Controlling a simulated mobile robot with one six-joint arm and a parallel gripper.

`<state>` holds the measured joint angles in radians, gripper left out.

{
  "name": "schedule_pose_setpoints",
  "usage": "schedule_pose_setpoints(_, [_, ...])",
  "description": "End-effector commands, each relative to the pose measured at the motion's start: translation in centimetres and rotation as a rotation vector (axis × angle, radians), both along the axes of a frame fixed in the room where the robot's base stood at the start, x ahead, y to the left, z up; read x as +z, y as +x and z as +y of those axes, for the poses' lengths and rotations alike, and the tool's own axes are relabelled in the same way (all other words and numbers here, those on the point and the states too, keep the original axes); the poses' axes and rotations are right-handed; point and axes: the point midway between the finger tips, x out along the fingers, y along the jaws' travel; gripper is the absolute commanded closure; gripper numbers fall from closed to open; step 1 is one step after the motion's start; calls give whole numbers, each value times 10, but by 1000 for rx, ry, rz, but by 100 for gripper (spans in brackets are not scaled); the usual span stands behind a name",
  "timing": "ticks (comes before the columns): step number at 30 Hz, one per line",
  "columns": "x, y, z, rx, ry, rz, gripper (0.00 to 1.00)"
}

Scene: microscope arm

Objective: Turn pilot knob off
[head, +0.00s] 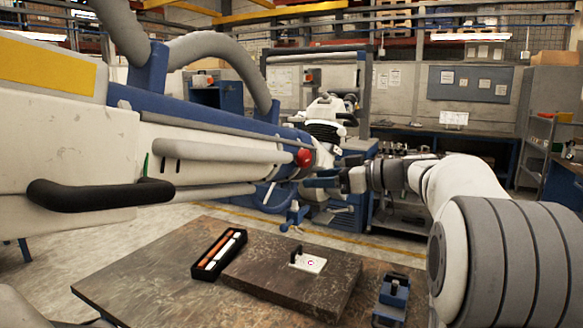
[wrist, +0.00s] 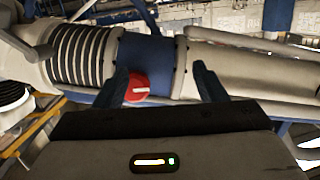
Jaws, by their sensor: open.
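The pilot knob is a round red knob (head: 303,158) on the side of a large white-and-blue arm-like machine (head: 220,125). In the wrist view the knob (wrist: 137,88) shows a pale, nearly level line across its face, on the blue band. My gripper (head: 322,178) is open and empty, just right of and below the knob in the head view. In the wrist view the two fingers of my gripper (wrist: 160,83) stand apart. The knob appears between them, close beside the left finger. I cannot tell whether that finger touches it.
A black handle (head: 100,192) sticks out from the machine on the left. Below is a table (head: 150,270) with a thick dark slab (head: 250,272), a black tray (head: 205,265) of pens or similar rods, and a small blue vise-like device (head: 392,293). Workbenches stand behind.

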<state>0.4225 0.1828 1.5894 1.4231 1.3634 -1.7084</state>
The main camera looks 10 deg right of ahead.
Motion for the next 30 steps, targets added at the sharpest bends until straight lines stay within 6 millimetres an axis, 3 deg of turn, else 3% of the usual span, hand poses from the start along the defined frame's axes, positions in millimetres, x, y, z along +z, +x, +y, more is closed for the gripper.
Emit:
schedule_pose_setpoints(3, [17, 20, -25, -5, 27, -172, 35])
schedule_pose_setpoints(7, [28, 29, -33, -9, 36, -258, 35])
schedule_pose_setpoints(21, [31, 67, 19, -8, 37, -267, 35])
schedule_pose_setpoints(30, [29, 73, 28, -10, 36, -268, 35])
